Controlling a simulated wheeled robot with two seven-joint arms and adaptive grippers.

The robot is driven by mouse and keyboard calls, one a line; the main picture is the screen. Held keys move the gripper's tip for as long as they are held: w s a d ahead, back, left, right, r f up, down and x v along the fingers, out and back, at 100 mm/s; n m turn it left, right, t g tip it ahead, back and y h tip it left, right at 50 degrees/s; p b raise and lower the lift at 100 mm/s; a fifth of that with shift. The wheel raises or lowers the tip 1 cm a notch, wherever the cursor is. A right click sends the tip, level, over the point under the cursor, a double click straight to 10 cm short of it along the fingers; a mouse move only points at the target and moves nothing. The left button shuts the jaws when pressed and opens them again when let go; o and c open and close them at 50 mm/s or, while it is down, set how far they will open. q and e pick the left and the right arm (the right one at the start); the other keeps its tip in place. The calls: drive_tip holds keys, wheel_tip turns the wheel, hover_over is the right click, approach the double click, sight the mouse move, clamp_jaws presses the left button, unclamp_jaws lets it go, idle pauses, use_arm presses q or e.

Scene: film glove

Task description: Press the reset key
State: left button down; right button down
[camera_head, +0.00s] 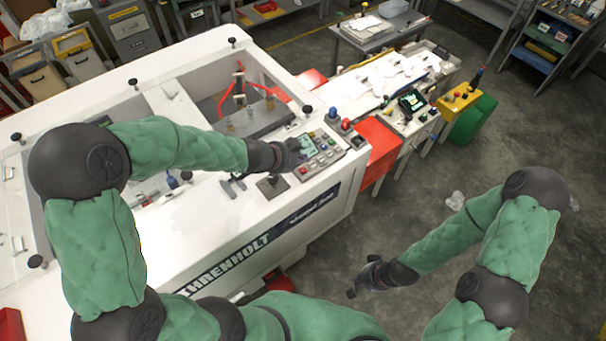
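A control panel (330,160) with rows of small coloured keys sits at the right end of the white machine. Its key labels are too small to read, so I cannot tell which key is the reset key. My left gripper (294,152) is over the panel's left part and hides some of it. I cannot tell whether it touches a key, or whether its fingers are open or shut. My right gripper (362,285) hangs over the floor in front of the machine, away from the panel. Its finger state is too small to tell.
The white machine (290,225) has black knobs along its top and an open bay (240,100) behind the panel. Red and blue buttons (340,121) stand beside the panel. A second console (412,112) is further right. Grey floor (400,225) is mostly clear, with crumpled film (456,200).

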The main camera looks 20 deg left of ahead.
use_arm(q)
drive_tip(key=shift+f+b, duration=0.9)
drive_tip(key=shift+f, duration=0.5)
idle(0.4)
drive_tip(key=shift+f+b, duration=0.3)
drive_tip(key=shift+f, duration=0.1)
drive_tip(key=shift+f+b, duration=0.4)
idle(0.7)
drive_tip(key=shift+r+p, duration=0.85)
drive_tip(key=shift+p, duration=0.05)
wheel_tip(320, 180, up, 5)
drive_tip(key=p, duration=0.5)
